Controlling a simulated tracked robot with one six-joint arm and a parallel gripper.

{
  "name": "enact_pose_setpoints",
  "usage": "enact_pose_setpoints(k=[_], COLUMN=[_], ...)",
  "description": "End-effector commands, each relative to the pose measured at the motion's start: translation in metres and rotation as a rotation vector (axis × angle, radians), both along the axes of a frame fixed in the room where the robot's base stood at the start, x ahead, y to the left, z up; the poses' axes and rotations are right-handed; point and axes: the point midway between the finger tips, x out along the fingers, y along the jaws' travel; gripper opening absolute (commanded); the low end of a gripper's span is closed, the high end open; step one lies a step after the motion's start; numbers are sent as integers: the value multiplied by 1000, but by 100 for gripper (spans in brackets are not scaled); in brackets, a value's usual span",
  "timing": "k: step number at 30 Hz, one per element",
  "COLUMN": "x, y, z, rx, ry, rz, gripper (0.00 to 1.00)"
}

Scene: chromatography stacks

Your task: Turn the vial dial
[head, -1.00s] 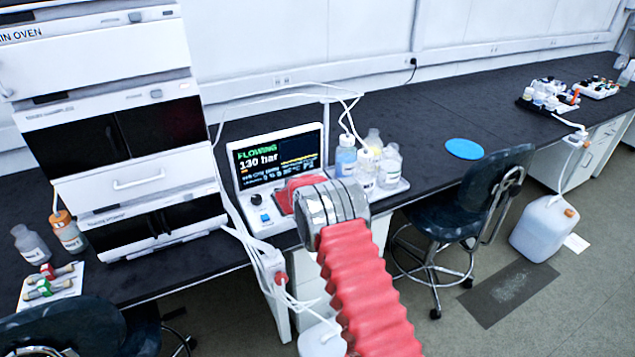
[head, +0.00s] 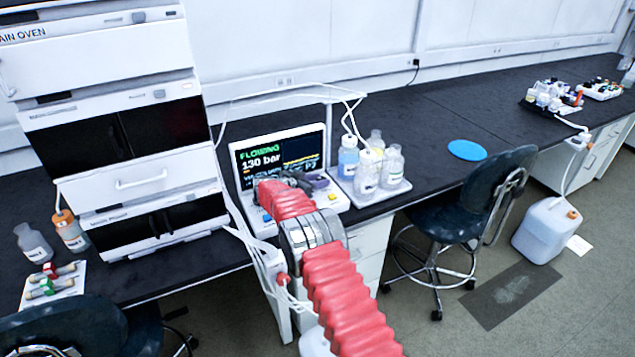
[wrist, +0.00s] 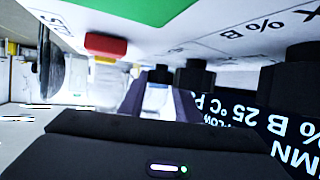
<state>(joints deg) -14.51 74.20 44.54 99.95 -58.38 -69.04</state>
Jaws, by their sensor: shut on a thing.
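A white console (head: 329,206) with a lit screen (head: 285,158) reading 130 bar stands on the bench. My gripper (head: 310,182) is at the console's front panel, just below the screen, and its wrist covers much of the panel. In the wrist view my gripper (wrist: 158,88) has two purple-grey fingers closed around a small black dial (wrist: 160,75), partly hidden between them. Another black dial (wrist: 197,75) sits close beside the fingers. I cannot read the held dial's label.
A red button (wrist: 105,45) and a larger black knob (wrist: 290,85) flank the gripper. Solvent bottles (head: 366,170) stand in a tray right of the console. A white oven stack (head: 140,190) stands to the left. A chair (head: 475,190) stands before the bench.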

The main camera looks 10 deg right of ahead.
Motion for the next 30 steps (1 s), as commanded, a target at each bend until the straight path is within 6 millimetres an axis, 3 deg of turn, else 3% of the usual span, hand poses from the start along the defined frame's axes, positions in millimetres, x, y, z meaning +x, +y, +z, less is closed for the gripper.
enact_pose_setpoints(k=[13,14,15,21,30], x=[0,0,0,0,-1], y=[0,0,0,0,1], z=[3,2,2,1,0], rx=[0,0,0,0,0], ry=[-3,-3,-3,0,1], rz=[-8,-8,-8,-8,-6], gripper=[8,32,35,49,49])
